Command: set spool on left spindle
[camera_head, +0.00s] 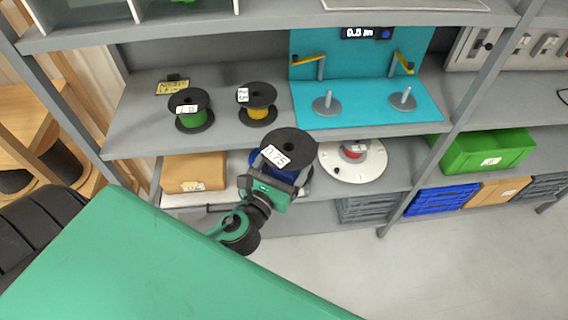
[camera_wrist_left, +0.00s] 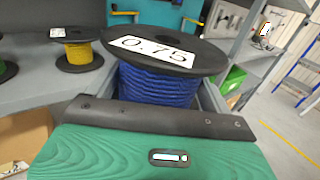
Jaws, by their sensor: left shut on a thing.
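A spool of blue cable (camera_wrist_left: 155,85) with black flanges and a "0.75" label is held upright by my left gripper (camera_head: 276,180). In the head view its black top flange (camera_head: 289,147) shows in front of the shelf edge. The left spindle (camera_head: 326,103) and the right spindle (camera_head: 403,99) stand bare on a teal board (camera_head: 365,115) on the shelf. The held spool is below and left of the left spindle in the picture, apart from it. The fingertips are mostly hidden by the spool. My right gripper is not in view.
A green spool (camera_head: 192,118) and a yellow spool (camera_head: 257,112) stand on the shelf left of the board. Yellow arms (camera_head: 309,60) stick out above the spindles. Below are a white disc (camera_head: 352,172), a cardboard box (camera_head: 193,172) and a green crate (camera_head: 487,152).

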